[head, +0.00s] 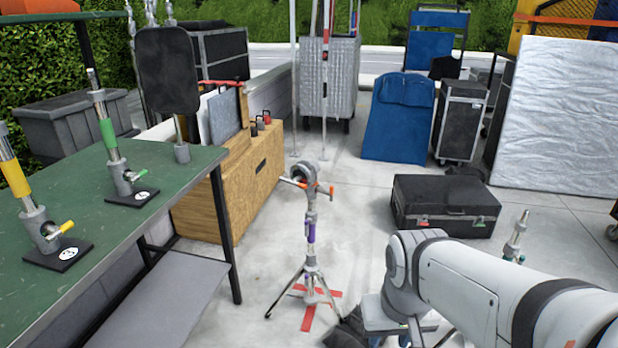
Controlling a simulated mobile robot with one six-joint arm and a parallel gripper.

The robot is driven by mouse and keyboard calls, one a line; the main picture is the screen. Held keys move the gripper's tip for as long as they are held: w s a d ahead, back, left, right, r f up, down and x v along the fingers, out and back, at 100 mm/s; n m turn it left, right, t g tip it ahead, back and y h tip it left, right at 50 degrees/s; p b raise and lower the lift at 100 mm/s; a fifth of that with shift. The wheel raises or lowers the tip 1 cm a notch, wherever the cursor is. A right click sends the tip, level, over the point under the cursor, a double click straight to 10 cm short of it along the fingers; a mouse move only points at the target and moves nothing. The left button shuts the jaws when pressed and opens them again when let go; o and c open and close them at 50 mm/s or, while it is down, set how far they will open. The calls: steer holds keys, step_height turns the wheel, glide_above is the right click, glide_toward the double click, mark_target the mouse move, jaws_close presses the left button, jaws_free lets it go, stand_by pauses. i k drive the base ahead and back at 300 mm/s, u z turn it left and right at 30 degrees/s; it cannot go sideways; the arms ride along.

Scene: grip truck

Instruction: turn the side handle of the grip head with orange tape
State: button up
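A grip head (303,172) with a round grey body tops a light stand in the middle of the floor. Orange shows on its side handle (331,190) at the right, and a smaller orange part shows at its left. Purple tape marks the stand's column (311,232) below. The stand's tripod legs stand over red floor tape (308,318). My white arm fills the lower right, to the right of the stand and apart from the head. I cannot make out my gripper's fingers.
A green table (105,262) at left bears stands with yellow tape (14,177) and green tape (107,132). A wooden cabinet (262,170) stands behind it. A black case (445,204) lies right of the stand. Another stand (516,238) rises behind my arm. Floor around the middle stand is mostly clear.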

mark_target(330, 192)
steer(key=i, duration=1)
steer(key=u, duration=0.05)
